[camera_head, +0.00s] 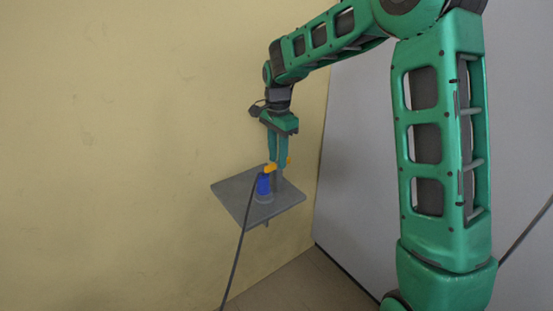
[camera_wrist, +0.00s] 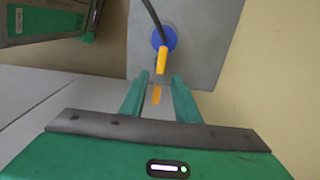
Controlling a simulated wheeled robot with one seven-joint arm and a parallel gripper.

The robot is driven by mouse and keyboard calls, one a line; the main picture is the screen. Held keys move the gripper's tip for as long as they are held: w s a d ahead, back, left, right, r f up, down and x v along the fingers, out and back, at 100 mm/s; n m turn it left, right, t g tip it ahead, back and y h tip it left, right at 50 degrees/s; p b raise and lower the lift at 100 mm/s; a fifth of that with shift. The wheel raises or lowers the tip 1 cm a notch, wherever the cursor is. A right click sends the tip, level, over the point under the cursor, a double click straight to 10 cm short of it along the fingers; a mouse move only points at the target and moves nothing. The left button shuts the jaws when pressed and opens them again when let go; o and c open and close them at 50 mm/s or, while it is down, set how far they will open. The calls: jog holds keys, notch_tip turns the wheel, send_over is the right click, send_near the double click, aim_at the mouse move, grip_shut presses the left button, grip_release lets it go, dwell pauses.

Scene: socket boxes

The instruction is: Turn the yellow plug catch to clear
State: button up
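A blue round plug (camera_head: 263,185) stands on the grey plate (camera_head: 232,190), with a black cable running from it. It also shows in the wrist view (camera_wrist: 170,41). The yellow catch (camera_head: 270,168) sits at the top of the plug; in the wrist view (camera_wrist: 162,61) it points toward my gripper. My gripper (camera_head: 278,160) points down over the plate beside the plug. In the wrist view its two fingers (camera_wrist: 160,76) are spread apart, with the catch just beyond their tips. A second orange-yellow piece (camera_wrist: 156,95) shows between the fingers. Whether any finger touches is unclear.
A grey post (camera_head: 277,182) stands on the plate below my fingers. The plate juts from the yellow wall (camera_head: 110,130). A grey wall panel (camera_head: 355,150) is to the right. The black cable (camera_head: 236,255) hangs down in front of the plate.

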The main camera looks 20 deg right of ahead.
jog(key=shift+f, duration=0.4)
jog(key=shift+c, duration=0.2)
grip_shut()
